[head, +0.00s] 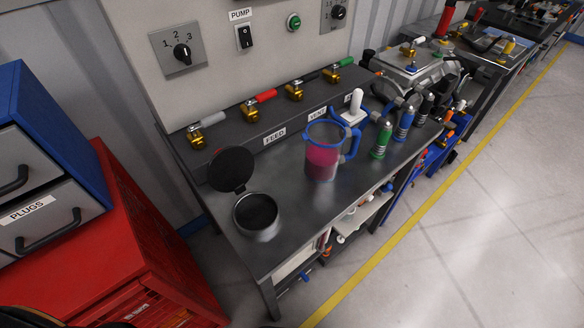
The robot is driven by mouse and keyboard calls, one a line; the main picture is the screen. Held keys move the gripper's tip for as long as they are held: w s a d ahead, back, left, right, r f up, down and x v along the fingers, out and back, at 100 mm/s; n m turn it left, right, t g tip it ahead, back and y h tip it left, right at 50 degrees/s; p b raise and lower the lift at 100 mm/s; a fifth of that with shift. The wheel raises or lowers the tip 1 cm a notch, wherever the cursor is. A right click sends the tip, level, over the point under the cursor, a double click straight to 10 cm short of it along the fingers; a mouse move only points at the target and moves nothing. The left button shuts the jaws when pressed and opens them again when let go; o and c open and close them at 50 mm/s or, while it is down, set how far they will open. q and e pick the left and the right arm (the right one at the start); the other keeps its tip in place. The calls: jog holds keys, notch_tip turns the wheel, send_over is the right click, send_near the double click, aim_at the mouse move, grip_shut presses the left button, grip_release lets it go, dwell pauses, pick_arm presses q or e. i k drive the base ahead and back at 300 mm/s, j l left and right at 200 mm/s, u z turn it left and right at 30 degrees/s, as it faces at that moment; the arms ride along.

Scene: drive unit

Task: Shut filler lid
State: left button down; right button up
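The filler (257,216) is a round metal cup-like neck with a dark inside, at the left end of the grey workbench. Its black round lid (231,169) stands open, tilted up behind the opening on the far left side. Neither of my grippers shows in the head view.
A blue-rimmed jug (323,152) with pink liquid stands right of the filler. Several spray cans (381,141) stand further right. Valves line the raised ledge (250,138) behind. A red cabinet (125,245) and blue drawers (35,150) are left. The floor in front is clear.

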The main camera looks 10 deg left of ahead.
aim_at(230, 169)
jog(key=k+j+z, duration=0.25)
jog(key=k+j, duration=0.4)
jog(key=k, duration=0.2)
